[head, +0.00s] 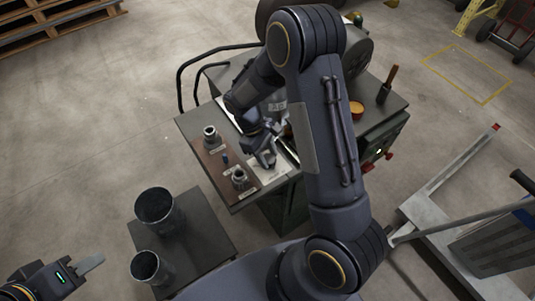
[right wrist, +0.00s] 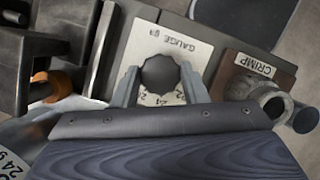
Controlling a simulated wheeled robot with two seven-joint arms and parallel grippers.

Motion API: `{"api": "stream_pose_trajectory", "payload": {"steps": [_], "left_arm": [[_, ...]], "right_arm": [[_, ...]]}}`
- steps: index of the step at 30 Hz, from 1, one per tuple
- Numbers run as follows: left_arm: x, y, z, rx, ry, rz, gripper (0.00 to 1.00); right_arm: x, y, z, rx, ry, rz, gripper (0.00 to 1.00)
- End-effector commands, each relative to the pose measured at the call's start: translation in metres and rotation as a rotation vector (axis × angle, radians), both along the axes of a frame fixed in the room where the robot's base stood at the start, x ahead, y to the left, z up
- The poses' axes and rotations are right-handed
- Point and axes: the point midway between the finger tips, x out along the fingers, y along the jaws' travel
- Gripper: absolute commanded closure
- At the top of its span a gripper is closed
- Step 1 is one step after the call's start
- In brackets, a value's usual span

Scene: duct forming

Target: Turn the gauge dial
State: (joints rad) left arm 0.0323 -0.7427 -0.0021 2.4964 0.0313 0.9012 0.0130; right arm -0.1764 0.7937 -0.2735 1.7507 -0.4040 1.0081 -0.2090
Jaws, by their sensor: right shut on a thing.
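The gauge dial (right wrist: 160,74) is a dark, scalloped knob on a pale plate (right wrist: 185,45) marked GAUGE in the right wrist view. Part of its number scale, with 22 and 24, shows below the knob. My right gripper (right wrist: 159,84) has one grey finger on each side of the knob and is shut on it. In the head view my right gripper (head: 265,158) is over the pale plate near the bench's front edge and hides the dial. My left gripper (head: 90,263) is at the lower left, away from the bench; its finger gap cannot be made out.
A brown board (head: 208,158) with metal fittings lies left of the dial; its CRIMP label (right wrist: 254,65) shows in the right wrist view. Dark cylindrical containers (head: 158,208) stand on a lower table. An orange round item (head: 356,108) is at the bench's right.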

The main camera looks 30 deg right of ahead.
Motion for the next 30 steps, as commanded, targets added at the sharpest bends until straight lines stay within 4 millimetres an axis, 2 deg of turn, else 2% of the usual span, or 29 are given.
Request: {"api": "stream_pose_trajectory", "payload": {"steps": [8, 21, 30], "left_arm": [[0.0, 0.0, -0.003, 0.0, 0.0, 0.0, 0.64], [0.0, 0.0, -0.01, 0.0, 0.0, 0.0, 0.64], [0.0, 0.0, -0.012, 0.0, 0.0, 0.0, 0.64]], "right_arm": [[0.001, -0.001, 0.0, 0.001, -0.002, -0.116, 0.83], [0.002, -0.003, 0.0, 0.001, -0.003, -0.457, 0.83], [0.002, -0.004, 0.0, 0.0, -0.002, -0.623, 0.83]]}}
